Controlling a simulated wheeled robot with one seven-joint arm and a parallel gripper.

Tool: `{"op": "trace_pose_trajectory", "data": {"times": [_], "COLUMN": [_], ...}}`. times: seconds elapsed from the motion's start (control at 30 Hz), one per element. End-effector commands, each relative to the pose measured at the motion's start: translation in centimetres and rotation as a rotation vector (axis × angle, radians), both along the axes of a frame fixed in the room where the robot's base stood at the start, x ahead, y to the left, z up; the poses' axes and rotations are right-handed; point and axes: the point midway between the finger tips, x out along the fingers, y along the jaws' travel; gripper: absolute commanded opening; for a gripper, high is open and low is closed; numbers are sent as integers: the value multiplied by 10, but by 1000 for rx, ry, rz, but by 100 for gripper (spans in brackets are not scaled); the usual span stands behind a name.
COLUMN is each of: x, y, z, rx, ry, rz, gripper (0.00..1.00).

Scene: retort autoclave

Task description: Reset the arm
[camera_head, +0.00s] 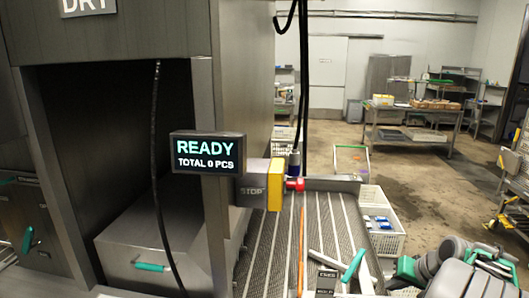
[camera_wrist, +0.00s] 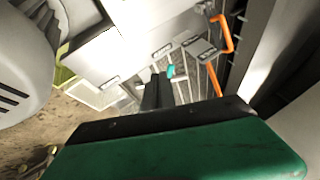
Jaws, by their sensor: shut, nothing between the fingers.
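My gripper (camera_wrist: 158,78) shows in the wrist view as two dark fingers close together, shut with nothing held. A large green and black part of my own arm fills the lower part of that view. In the head view my grey and green arm is folded at the lower right, to the right of the conveyor (camera_head: 325,222); the fingertips cannot be made out there.
A steel machine with a dark opening stands at the left. Its display (camera_head: 208,152) reads READY, TOTAL 0 PCS. A yellow stop box (camera_head: 275,185) with a red button sits beside the conveyor. A white crate (camera_head: 388,243) stands on the floor. Open floor lies behind, before a loaded table (camera_head: 408,117).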

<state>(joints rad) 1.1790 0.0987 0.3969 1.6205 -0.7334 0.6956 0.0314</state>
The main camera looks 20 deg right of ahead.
Motion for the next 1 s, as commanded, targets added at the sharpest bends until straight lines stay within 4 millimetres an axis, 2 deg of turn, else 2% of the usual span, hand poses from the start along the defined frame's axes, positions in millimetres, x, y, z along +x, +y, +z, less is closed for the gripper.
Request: {"op": "trace_pose_trajectory", "data": {"times": [0.17, 0.27, 0.37, 0.43, 0.5, 0.6, 0.7, 0.8, 1.0], "x": [28, 40, 44, 39, 24, -9, -38, -55, -60], "y": [62, 109, 170, 222, 273, 329, 360, 375, 378], "z": [-1, -3, -7, -13, -22, -37, -50, -57, -57], "rx": [-37, -67, -108, -148, -195, -256, -299, -322, -328], "ry": [52, 89, 131, 160, 187, 214, 228, 234, 238], "rz": [93, 158, 241, 313, 390, 486, 549, 582, 589], "gripper": [0, 0, 0, 0, 0, 0, 0, 0, 0]}}
